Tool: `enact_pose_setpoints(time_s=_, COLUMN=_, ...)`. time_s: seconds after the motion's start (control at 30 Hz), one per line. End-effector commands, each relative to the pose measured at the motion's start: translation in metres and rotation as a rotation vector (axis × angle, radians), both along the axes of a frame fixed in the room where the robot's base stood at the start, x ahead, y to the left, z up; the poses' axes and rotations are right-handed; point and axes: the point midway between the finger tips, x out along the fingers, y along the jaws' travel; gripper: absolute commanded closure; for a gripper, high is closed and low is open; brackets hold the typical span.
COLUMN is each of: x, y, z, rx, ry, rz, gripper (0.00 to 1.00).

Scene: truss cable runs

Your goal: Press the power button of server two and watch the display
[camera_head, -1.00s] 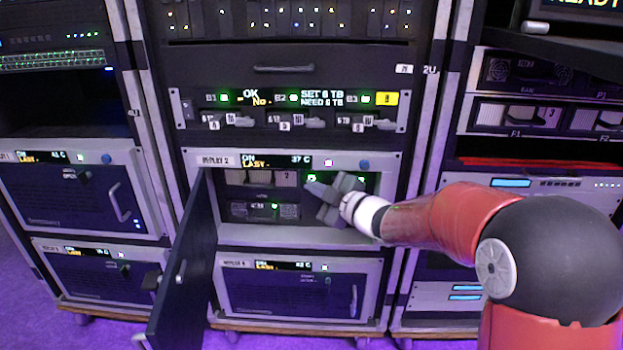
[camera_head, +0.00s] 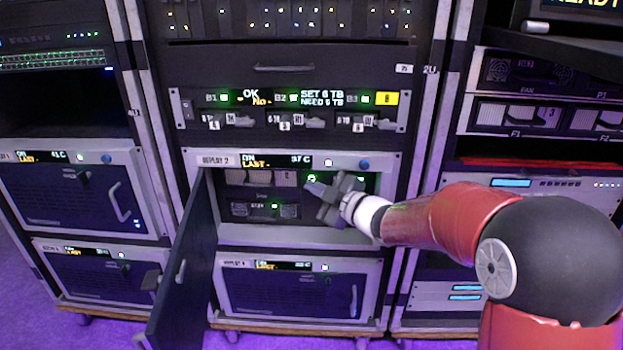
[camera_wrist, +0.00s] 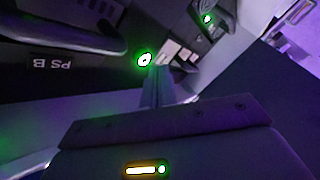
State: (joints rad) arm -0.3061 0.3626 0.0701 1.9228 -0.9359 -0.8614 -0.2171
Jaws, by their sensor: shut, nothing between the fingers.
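The unit labelled REPLAY 2 (camera_head: 220,161) is in the middle rack with its dark front door (camera_head: 186,262) swung open to the left. Its display (camera_head: 276,161) reads ON, a line starting LAST, and 37 C. A white-lit square (camera_head: 328,162) and a blue round knob (camera_head: 364,163) sit right of the display. My gripper (camera_head: 309,188) is shut and empty, reaching into the open bay from the right. Its tips are close to a green-ringed light, which shows in the wrist view (camera_wrist: 145,60) just beyond the fingers (camera_wrist: 155,85). I cannot tell whether they touch.
A PS B label (camera_wrist: 52,65) shows upside down in the wrist view. Above the bay is a panel with several switches and a display (camera_head: 322,98). Below is another closed unit (camera_head: 300,290). The open door stands to the left of my gripper.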

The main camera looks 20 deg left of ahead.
Motion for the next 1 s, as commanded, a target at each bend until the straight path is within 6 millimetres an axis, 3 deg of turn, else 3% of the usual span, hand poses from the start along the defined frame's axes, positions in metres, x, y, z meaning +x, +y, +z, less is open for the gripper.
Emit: enact_pose_setpoints(time_s=1.0, x=0.010, y=0.002, z=0.003, rx=0.004, ry=-0.001, rz=-0.005, gripper=1.00)
